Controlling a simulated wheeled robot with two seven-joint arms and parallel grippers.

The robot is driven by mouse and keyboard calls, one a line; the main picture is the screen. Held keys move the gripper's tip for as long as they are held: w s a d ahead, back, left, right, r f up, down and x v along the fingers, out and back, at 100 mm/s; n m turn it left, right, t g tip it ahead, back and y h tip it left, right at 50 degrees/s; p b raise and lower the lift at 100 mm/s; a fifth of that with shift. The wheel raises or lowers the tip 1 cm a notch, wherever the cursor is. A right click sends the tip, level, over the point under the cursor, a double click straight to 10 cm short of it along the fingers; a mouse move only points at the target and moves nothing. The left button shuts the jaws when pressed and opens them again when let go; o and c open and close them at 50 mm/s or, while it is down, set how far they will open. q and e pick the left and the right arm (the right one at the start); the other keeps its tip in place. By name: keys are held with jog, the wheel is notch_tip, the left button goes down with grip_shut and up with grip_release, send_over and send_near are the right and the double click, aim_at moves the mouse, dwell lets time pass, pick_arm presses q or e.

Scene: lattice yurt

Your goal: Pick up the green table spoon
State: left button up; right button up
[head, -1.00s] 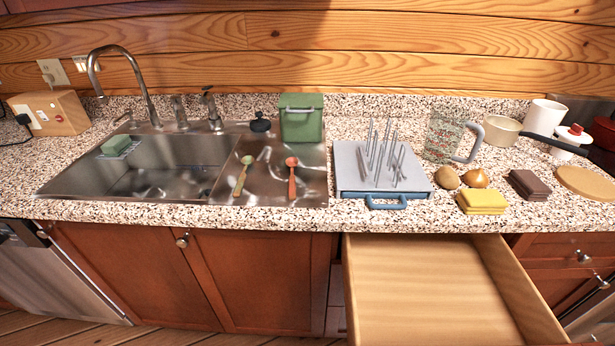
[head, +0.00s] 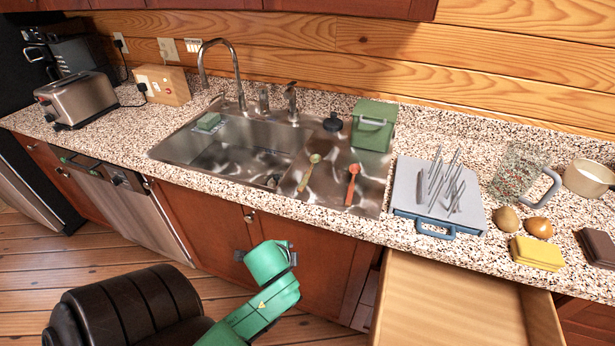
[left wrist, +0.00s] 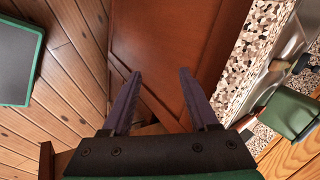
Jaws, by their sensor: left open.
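The green table spoon (head: 309,171) lies on the steel drainboard (head: 325,185) at the right side of the sink, its bowl toward the back. A red spoon (head: 352,184) lies just right of it. My left arm is in the lower middle of the head view, in front of the cabinet doors and below the counter edge, well short of the spoons. In the left wrist view my left gripper (left wrist: 157,75) is open and empty, its two dark fingers apart before a red-brown cabinet door. The green spoon cannot be made out there. My right gripper is not in view.
A green bin (head: 373,125) and a black knob-like item (head: 333,122) stand behind the spoons. A drying rack (head: 440,190) with upright prongs sits to the right. An open drawer (head: 450,300) juts out below it. The sink basin (head: 235,148) is left.

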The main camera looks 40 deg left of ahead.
pick_arm(q)
jog(key=w+a+r+m+t+y, duration=0.2)
jog(key=w+a+r+m+t, duration=0.15)
jog(key=a+r+m, duration=0.35)
jog(key=m+t, duration=0.3)
jog(key=m, duration=1.2)
send_near(307, 175)
jog(key=p+x, duration=0.1)
jog(key=x, duration=0.6)
jog(key=shift+w+a+f, duration=0.1)
jog(key=shift+w+f, duration=0.15)
jog(key=shift+w, duration=0.1)
jog(key=shift+s+r, duration=0.1)
jog(key=shift+s, duration=0.05)
grip_shut()
